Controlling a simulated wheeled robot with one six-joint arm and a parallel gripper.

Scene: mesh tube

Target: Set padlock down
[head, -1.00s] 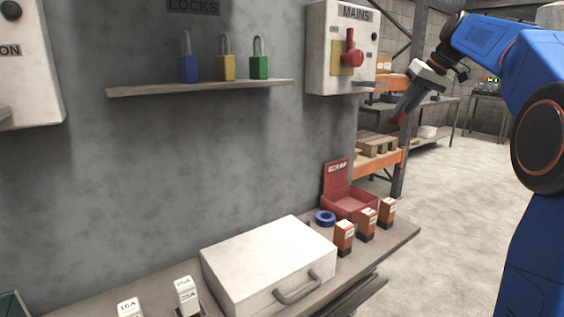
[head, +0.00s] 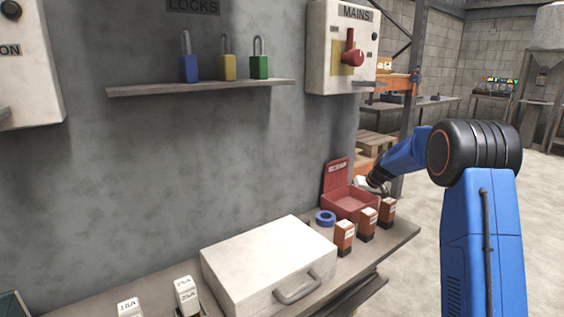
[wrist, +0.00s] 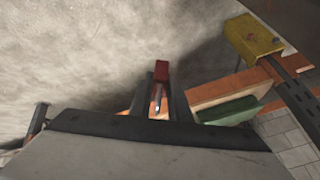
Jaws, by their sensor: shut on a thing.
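My gripper (wrist: 160,100) is shut on a padlock with a red body (wrist: 161,70) and a metal shackle, seen between the two dark fingers in the wrist view. In the head view my gripper (head: 364,184) is low, just behind the right part of the open red scrap box (head: 351,205). The padlock cannot be made out there. A blue padlock (head: 189,62), a yellow padlock (head: 226,64) and a green padlock (head: 260,64) stand upright on the wall shelf (head: 200,88) under the LOCKS sign.
The bench holds a white case (head: 262,258), a blue tape roll (head: 325,218) and several orange-brown boxes (head: 345,237). The mains box (head: 318,70) with its red handle hangs above. A yellow object (wrist: 253,38) shows in the wrist view. Floor at the right is open.

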